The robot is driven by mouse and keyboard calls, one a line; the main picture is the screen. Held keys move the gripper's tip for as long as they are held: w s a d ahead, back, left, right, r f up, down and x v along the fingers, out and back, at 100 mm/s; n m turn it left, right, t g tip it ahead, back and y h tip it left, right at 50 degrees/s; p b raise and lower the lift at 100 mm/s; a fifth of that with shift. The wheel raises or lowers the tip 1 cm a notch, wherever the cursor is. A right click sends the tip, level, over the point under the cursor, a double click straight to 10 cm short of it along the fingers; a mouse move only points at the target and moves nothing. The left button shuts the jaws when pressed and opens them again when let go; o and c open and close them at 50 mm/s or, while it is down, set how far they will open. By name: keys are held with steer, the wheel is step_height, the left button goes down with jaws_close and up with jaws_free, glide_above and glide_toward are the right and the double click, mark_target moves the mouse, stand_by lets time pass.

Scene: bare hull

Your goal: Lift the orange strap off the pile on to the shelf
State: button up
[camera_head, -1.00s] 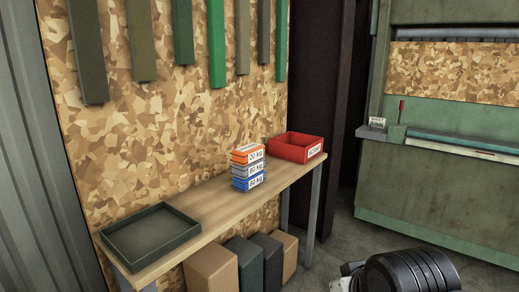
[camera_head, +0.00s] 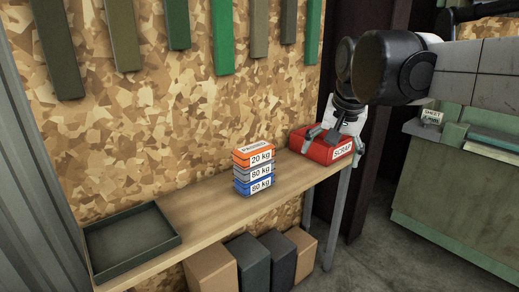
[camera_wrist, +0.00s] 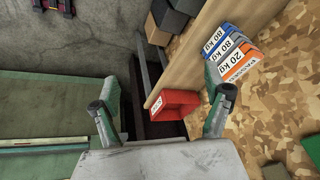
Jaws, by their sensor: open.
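The orange strap (camera_head: 261,158), marked 20 kg, lies on top of a neat pile on a wooden board (camera_head: 207,207). Under it are a grey strap (camera_head: 262,173) and a blue strap (camera_head: 262,186), both marked 80 kg. In the wrist view the orange strap (camera_wrist: 243,67) is at upper right, beyond my right-hand finger. My gripper (camera_head: 335,146) is open and empty, with its fingers wide apart in front of the red bin, to the right of the pile. I cannot tell which surface is the shelf.
A red bin (camera_head: 313,151) marked SCRAP stands at the board's right end, close to my gripper. A dark empty tray (camera_head: 130,240) is at its left end. Board between tray and pile is clear. Boxes (camera_head: 210,268) stand below; coloured strips (camera_head: 122,35) hang on the wall.

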steer(key=w+a+r+m+g+p, duration=0.1)
steer(key=w+a+r+m+p, duration=0.25)
steer(key=w, duration=0.75)
steer(key=m+g+p, duration=0.3)
steer(key=g+p, duration=0.1)
steer(key=p, duration=0.2)
glide_above(254, 147)
step_height(254, 147, down, 6)
steer(key=f, duration=0.8)
steer(key=shift+w+d+p, duration=0.15)
steer(key=shift+w+p, duration=0.1)
steer(key=shift+p, duration=0.1)
steer(key=shift+s+f+p, duration=0.15)
steer(key=shift+f+p, duration=0.4)
steer(key=shift+f, duration=2.1)
steer(key=c, duration=1.6)
